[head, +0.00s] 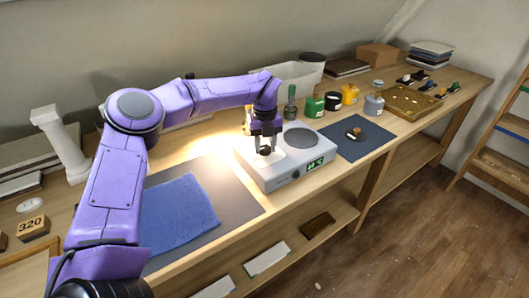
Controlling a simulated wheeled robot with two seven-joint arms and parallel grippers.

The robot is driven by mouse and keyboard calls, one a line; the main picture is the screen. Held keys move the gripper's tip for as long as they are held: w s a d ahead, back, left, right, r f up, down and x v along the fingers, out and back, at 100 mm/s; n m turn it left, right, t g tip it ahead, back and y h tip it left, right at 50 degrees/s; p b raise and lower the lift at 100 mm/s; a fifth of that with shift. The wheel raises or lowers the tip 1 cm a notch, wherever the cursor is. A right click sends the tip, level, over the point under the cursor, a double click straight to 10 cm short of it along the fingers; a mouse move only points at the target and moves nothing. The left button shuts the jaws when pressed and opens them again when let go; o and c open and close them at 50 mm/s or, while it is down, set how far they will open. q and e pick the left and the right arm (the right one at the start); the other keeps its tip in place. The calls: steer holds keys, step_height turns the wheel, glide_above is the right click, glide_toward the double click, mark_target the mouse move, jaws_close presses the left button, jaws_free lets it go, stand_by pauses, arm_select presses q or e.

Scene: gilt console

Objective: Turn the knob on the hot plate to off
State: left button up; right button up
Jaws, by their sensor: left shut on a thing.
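The white hot plate (270,182) stands on the wooden bench in the middle of the head view. Its round grey heating disc (299,138) is bare. A green-lit display (315,165) is on its front face, with a small dark round spot (296,174) to the left of it. My left gripper (265,154) points down over the left part of the hot plate's top. Its fingers are shut on a small dark knob (265,150), partly hidden between them. Which way the knob points cannot be made out. My right gripper is out of view.
A blue cloth (178,214) lies on a grey mat left of the hot plate. Several bottles, including a green one (314,106), stand behind it. A dark mat (358,150) with a small round item lies to the right. A brass tray (408,102) is farther right.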

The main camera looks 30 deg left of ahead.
mark_target(265, 148)
arm_select(q)
steer(key=n+b, duration=0.3)
steer(key=shift+f, duration=0.1)
steer(key=shift+n+b, duration=0.35)
steer(key=shift+n, duration=0.35)
steer(key=shift+r, duration=0.2)
steer(key=o, duration=1.1)
steer(key=shift+w, duration=0.1)
steer(key=shift+c, duration=0.2)
step_height(265, 148, up, 10)
steer(key=shift+r, duration=0.2)
